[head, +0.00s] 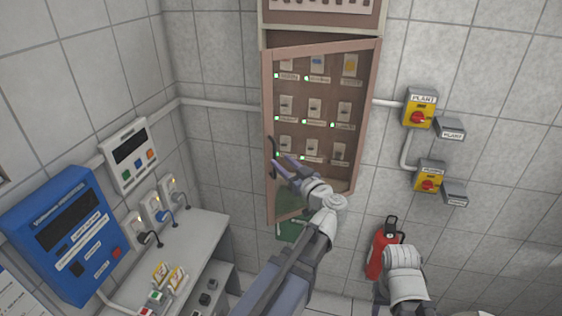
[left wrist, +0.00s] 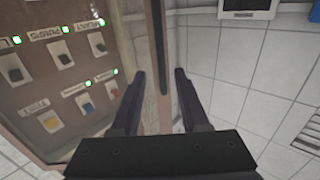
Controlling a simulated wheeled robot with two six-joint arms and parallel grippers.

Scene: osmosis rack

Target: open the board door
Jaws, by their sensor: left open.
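The board door (head: 267,190) is a brown-framed panel on the tall board, with labelled switches and green lights visible within its frame. Its lower left corner sits out from the wall, so it looks slightly ajar. A dark upright handle (head: 272,148) is on its left edge. My left gripper (head: 281,163) is open at the handle's lower part. In the left wrist view, the handle (left wrist: 160,50) and door edge stand between or just beyond the two open fingers (left wrist: 158,75); contact cannot be told. My right arm shows at lower right, but its fingers do not.
A red fire extinguisher (head: 378,252) is low on the wall, close to my right arm. Yellow switch boxes (head: 420,108) are right of the board. A blue unit (head: 68,235) and a grey bench (head: 205,228) fill the left. Wall beside the door's left edge is clear.

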